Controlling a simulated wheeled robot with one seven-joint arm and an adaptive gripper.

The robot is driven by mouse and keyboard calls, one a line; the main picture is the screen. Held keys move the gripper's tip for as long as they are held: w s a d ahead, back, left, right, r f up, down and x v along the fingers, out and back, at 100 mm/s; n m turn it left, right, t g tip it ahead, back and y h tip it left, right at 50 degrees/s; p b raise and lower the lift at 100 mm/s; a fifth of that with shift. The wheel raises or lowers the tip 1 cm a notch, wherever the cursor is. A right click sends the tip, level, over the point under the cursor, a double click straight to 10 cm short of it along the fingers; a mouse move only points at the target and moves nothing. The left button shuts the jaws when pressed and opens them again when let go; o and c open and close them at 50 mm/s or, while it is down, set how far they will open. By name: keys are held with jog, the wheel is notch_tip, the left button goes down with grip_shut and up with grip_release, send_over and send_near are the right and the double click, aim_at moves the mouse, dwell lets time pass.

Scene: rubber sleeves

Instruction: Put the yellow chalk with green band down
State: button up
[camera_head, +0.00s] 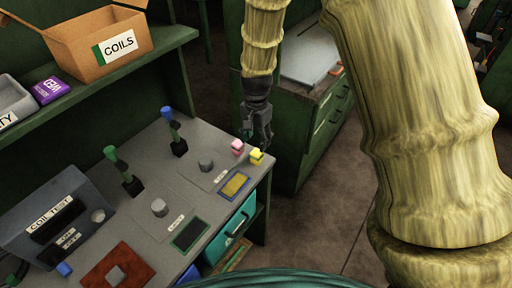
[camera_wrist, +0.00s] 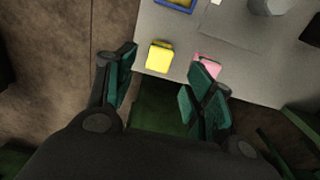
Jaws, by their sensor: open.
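A small yellow block (camera_head: 256,157), which appears to be the yellow chalk, rests on the grey bench (camera_head: 200,184) near its corner. I cannot make out a green band on it. In the wrist view the yellow block (camera_wrist: 159,57) sits close to the bench edge, between and beyond my spread fingers. My gripper (camera_head: 259,138) is just above and beside the block in the head view. In the wrist view my gripper (camera_wrist: 165,68) is open, with nothing held between its fingers. Whether a finger touches the block cannot be told.
A pink block (camera_head: 237,147) stands close beside the yellow one; the right finger partly covers it in the wrist view (camera_wrist: 208,61). A blue-rimmed yellow tray (camera_head: 235,185), a grey knob (camera_head: 206,165) and a blue-topped lever (camera_head: 173,130) are nearby.

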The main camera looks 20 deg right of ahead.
aim_at(256, 153)
jog(key=shift+r+b, duration=0.35)
jog(key=shift+r, duration=1.65)
